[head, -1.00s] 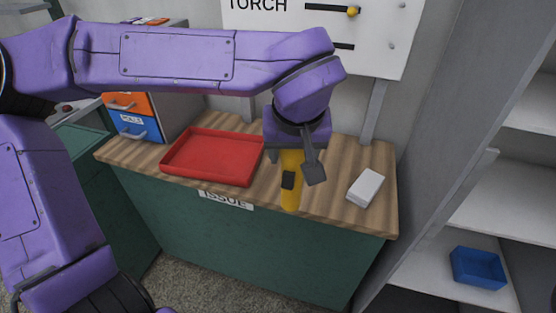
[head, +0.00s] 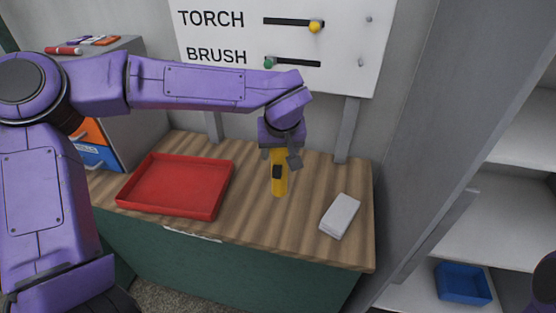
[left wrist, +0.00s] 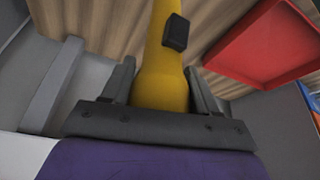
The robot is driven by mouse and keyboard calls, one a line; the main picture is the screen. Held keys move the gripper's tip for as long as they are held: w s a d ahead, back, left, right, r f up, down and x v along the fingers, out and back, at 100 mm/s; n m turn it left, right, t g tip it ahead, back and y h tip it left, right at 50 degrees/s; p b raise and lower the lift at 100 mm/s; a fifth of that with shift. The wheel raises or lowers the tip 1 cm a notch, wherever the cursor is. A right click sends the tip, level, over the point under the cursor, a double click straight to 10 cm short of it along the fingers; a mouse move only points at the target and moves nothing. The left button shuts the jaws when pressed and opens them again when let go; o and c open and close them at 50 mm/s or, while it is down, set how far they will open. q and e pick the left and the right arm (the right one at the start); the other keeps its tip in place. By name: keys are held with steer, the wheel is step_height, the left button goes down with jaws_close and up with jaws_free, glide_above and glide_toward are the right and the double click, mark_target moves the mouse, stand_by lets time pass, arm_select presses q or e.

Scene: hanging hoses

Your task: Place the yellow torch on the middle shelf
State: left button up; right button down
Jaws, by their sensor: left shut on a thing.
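The yellow torch (head: 279,184) hangs roughly upright from my left gripper (head: 280,158), its lower end pointing down over the wooden counter. I cannot tell if its lower end touches the counter. In the left wrist view the torch (left wrist: 160,60), with a black switch, sits between the two fingers of my left gripper (left wrist: 160,84), which is shut on it. A shelf unit stands at the right; the shelf at mid-height in view (head: 490,222) looks empty. My right gripper is not in view.
A red tray (head: 226,199) and a white box (head: 340,216) lie on the counter (head: 285,232). A blue bin (head: 463,284) is on a lower shelf. A grey upright panel (head: 440,130) stands between counter and shelves. A board (head: 340,40) reads TORCH and BRUSH.

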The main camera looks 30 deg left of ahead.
mark_target(281, 163)
arm_select(q)
steer(key=x, duration=0.7)
steer(key=shift+w+d, duration=0.15)
steer(key=shift+w, duration=0.1)
steer(key=o, duration=1.1)
steer(key=shift+s+f, duration=0.1)
steer(key=shift+o, duration=0.2)
